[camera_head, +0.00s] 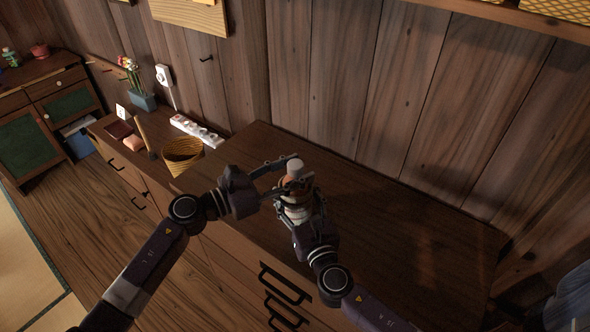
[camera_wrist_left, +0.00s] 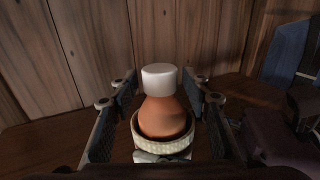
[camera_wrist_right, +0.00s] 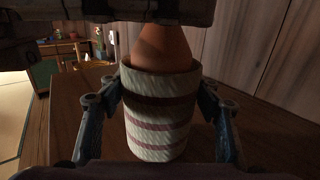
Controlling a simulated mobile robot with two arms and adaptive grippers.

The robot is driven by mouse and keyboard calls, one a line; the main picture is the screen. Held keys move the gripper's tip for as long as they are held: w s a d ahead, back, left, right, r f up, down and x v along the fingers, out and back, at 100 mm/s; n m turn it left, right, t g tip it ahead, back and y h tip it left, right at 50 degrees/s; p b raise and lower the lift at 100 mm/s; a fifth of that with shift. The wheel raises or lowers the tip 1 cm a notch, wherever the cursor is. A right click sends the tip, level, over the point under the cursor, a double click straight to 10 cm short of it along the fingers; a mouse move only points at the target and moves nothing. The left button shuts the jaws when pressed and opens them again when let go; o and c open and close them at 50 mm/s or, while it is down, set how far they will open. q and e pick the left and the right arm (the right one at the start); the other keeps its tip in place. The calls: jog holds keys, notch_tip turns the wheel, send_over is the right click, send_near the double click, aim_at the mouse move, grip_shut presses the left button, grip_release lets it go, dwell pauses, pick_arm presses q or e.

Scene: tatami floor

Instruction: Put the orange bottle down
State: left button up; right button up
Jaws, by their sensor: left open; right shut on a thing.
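The orange bottle (camera_wrist_left: 166,115) has a white cap and sits inside a striped woven cup (camera_wrist_right: 160,115). In the head view its white cap (camera_head: 295,165) shows above the grippers. My right gripper (camera_head: 298,210) is shut around the striped cup, one finger on each side. My left gripper (camera_head: 278,180) is open, with its fingers on either side of the bottle's upper part and gaps between them and the bottle. The bottle's lower part is hidden inside the cup. I cannot tell whether the cup rests on the cabinet top or is held above it.
The wooden cabinet top (camera_head: 400,215) is clear to the right. To the left stand a yellow woven basket (camera_head: 182,155), a white power strip (camera_head: 197,130) and a flower pot (camera_head: 143,101). A plank wall (camera_head: 400,90) closes the back.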

pick_arm(q)
jog(key=shift+r, duration=0.2)
jog(key=shift+s+a, duration=0.15)
jog(key=shift+a, duration=0.15)
jog(key=v, duration=1.1)
jog(key=shift+s, duration=0.2)
jog(key=shift+a+r, duration=0.1)
jog(key=shift+a, duration=0.05)
pick_arm(e)
jog(key=o, duration=1.2)
jog(key=shift+o, duration=0.2)
jog(key=shift+s, duration=0.1)
